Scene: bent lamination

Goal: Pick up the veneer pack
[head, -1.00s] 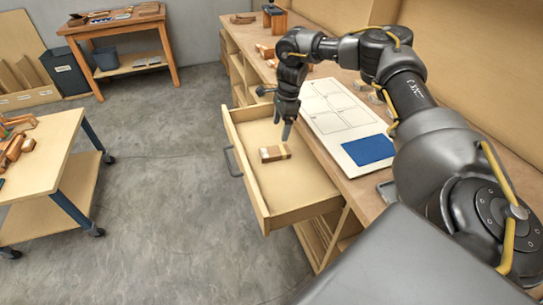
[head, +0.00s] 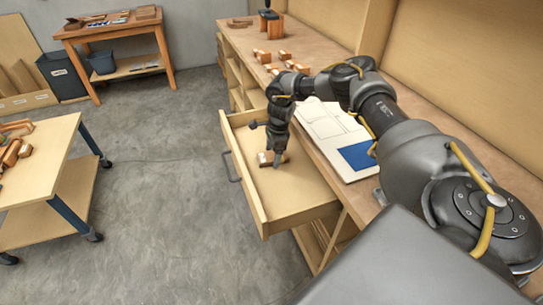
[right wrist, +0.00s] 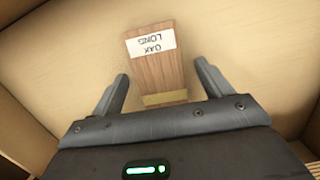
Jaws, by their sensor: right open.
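The veneer pack (head: 267,158) lies flat in the open drawer (head: 300,197) and is partly hidden by my right gripper (head: 275,160) in the head view. In the right wrist view the veneer pack (right wrist: 152,68) is a brown wood block with a white label reading "OAK LONG", upside down, and a tan band at its near end. My right gripper (right wrist: 160,88) is open, with one finger on each side of the pack's near end and a gap on both sides. My left gripper is not in view.
The drawer walls (head: 243,180) stand around the pack. The workbench (head: 330,165) beside it bears a white board with a blue patch (head: 357,157) and several wooden pieces farther back. A wheeled cart (head: 45,165) stands at left, with clear floor between.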

